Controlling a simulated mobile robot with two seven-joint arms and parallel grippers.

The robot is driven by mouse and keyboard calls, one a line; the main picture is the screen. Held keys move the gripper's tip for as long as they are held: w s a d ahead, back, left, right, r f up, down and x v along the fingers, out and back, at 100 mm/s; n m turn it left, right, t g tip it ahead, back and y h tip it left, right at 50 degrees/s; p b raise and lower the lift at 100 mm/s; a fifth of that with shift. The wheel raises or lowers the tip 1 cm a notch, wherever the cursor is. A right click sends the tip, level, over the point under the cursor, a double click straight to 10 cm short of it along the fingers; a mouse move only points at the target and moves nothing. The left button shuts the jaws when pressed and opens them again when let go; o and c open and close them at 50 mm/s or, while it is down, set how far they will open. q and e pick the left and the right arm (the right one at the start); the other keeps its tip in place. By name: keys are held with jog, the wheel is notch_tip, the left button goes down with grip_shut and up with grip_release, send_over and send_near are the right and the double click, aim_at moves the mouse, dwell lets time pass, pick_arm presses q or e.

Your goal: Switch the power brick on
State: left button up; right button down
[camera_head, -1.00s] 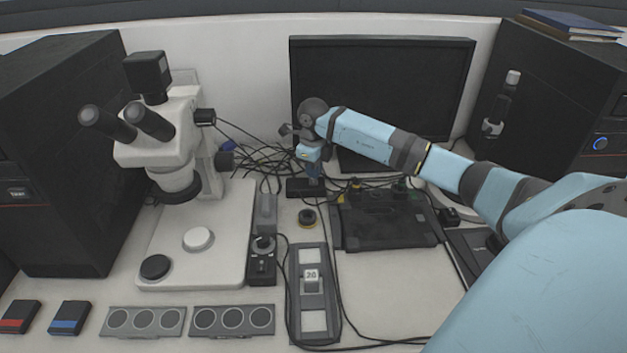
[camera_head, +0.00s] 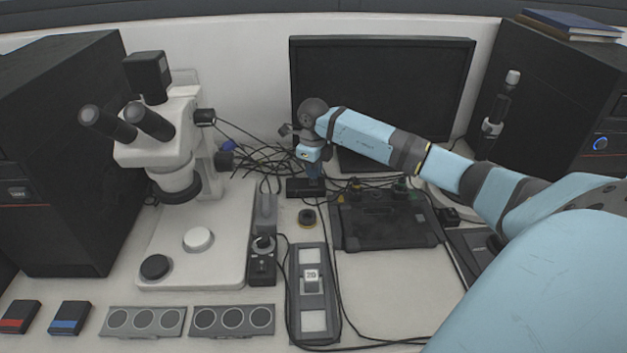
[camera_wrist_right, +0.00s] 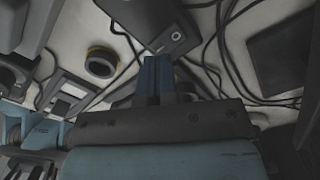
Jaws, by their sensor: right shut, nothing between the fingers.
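The power brick (camera_head: 305,188) is a small dark box on the table in front of the monitor, with cables around it. In the right wrist view the power brick (camera_wrist_right: 165,27) lies just beyond my fingertips, with a small round light-coloured detail on its top. My right gripper (camera_head: 314,176) points down at the brick from above; its blue fingers (camera_wrist_right: 156,66) are together with nothing between them. I cannot tell whether the fingertips touch the brick. The switch's position is not clear to me. My left gripper is not in view.
A black-and-yellow roll (camera_head: 307,217) lies just in front of the brick. A stereo microscope (camera_head: 170,150) stands to the left, a monitor (camera_head: 400,90) behind, and a dark flat tray (camera_head: 388,222) to the right. Loose cables (camera_head: 262,160) tangle behind and left of the brick.

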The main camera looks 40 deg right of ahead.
jog(key=shift+f, duration=0.1)
dwell(0.3)
jog(key=shift+f+b, duration=0.35)
jog(key=shift+f, duration=0.15)
jog(key=shift+f, duration=0.4)
